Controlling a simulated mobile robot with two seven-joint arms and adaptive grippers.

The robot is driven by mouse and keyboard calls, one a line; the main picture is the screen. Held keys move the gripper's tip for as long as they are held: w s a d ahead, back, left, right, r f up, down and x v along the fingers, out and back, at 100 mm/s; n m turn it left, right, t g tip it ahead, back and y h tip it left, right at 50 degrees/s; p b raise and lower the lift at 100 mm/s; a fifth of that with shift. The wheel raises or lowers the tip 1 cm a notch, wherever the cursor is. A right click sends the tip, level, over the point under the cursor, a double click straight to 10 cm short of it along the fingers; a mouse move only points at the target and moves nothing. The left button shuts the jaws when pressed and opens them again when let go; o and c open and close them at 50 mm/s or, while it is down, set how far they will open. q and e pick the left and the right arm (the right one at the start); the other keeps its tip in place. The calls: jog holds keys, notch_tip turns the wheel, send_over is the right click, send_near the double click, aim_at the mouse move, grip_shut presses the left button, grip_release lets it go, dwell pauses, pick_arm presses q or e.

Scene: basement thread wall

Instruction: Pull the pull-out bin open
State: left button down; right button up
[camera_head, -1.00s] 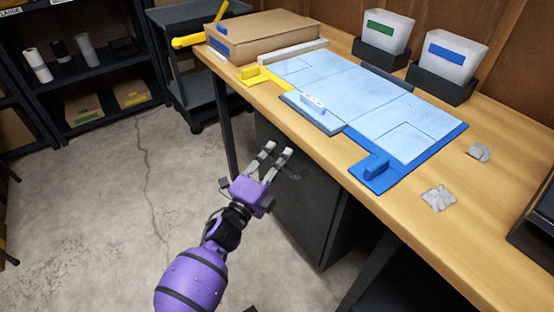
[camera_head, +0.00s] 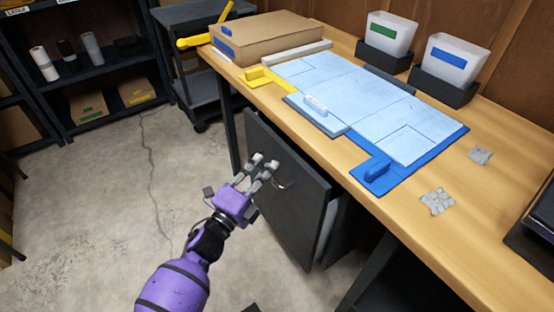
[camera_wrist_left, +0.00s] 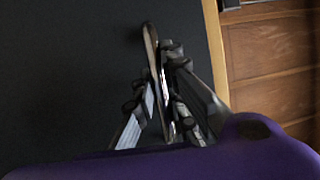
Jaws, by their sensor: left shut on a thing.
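The pull-out bin (camera_head: 287,215) is a dark grey front panel under the workbench. It stands partly out from the bench, with a pale inner side (camera_head: 328,222) showing at its right edge. My left gripper (camera_head: 265,168) is in front of the panel and shut on the bin's metal handle (camera_head: 284,185). In the left wrist view the handle (camera_wrist_left: 152,50) runs upright between the two fingers (camera_wrist_left: 160,110), with the dark panel (camera_wrist_left: 60,70) behind it. My right gripper is not in view.
The wooden workbench (camera_head: 455,210) above carries a blue board (camera_head: 350,100), a cardboard box (camera_head: 265,35) and two white bins (camera_head: 390,33). A grey cart (camera_head: 200,85) and dark shelves (camera_head: 85,60) stand at the back left. The concrete floor (camera_head: 100,210) left of the bin is clear.

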pick_arm(q)
jog(key=s+a+p, duration=0.1)
jog(key=s+a, duration=0.7)
jog(key=a, duration=0.4)
jog(key=s+a+p, duration=0.1)
jog(key=s+a, duration=0.8)
jog(key=a, duration=0.3)
jog(key=shift+s, duration=0.2)
jog(key=c, duration=1.8)
grip_release()
jog(key=shift+o, duration=0.2)
jog(key=v, duration=1.2)
